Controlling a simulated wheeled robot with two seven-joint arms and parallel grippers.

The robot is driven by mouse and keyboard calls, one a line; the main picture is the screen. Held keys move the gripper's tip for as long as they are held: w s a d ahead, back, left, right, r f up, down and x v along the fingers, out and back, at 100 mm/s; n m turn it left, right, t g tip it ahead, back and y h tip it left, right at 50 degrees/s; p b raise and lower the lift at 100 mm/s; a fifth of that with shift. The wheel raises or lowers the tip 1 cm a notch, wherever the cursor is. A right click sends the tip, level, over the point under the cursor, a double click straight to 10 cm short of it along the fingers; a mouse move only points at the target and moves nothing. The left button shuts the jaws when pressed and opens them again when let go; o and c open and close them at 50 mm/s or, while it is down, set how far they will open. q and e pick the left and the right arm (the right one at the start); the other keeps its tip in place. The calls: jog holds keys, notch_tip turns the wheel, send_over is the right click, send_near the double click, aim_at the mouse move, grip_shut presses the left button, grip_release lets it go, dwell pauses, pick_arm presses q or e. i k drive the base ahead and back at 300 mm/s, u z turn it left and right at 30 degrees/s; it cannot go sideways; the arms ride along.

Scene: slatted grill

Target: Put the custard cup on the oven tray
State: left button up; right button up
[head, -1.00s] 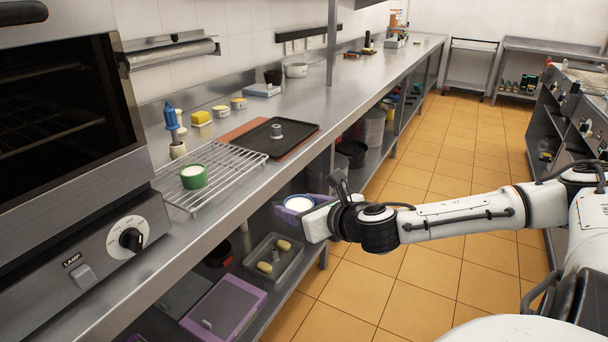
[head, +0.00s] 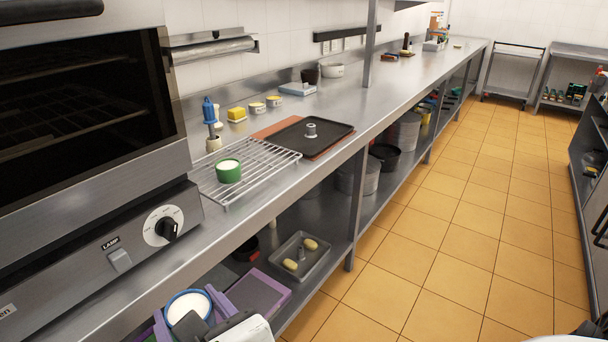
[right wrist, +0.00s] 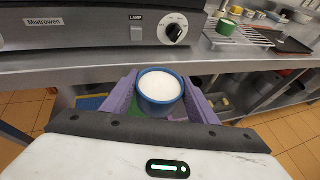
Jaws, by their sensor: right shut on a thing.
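A blue cup with white filling (head: 187,308) is between the purple fingers of my right gripper (head: 190,310), low at the left in the head view. The gripper is shut on it and the cup looks upright. The right wrist view shows the cup (right wrist: 160,92) in front of the counter edge, below the oven panel. A green cup with pale filling (head: 229,170) stands on the wire rack (head: 258,163). A black oven tray (head: 335,131) lies on the counter beyond the rack, with a small metal piece on it. My left gripper is not in view.
The oven (head: 90,130) stands at the left, its knob panel (head: 110,250) above the counter edge. A brown board (head: 262,133) lies under the black tray. A grey tray (head: 284,271) with yellow pieces is on the lower shelf. The tiled floor at right is clear.

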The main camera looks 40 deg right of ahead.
aim_at(329, 130)
jog(key=z, duration=2.45)
jog(key=i, duration=2.1)
jog(key=u, duration=2.95)
jog(key=i, duration=0.5)
jog(key=z, duration=0.1)
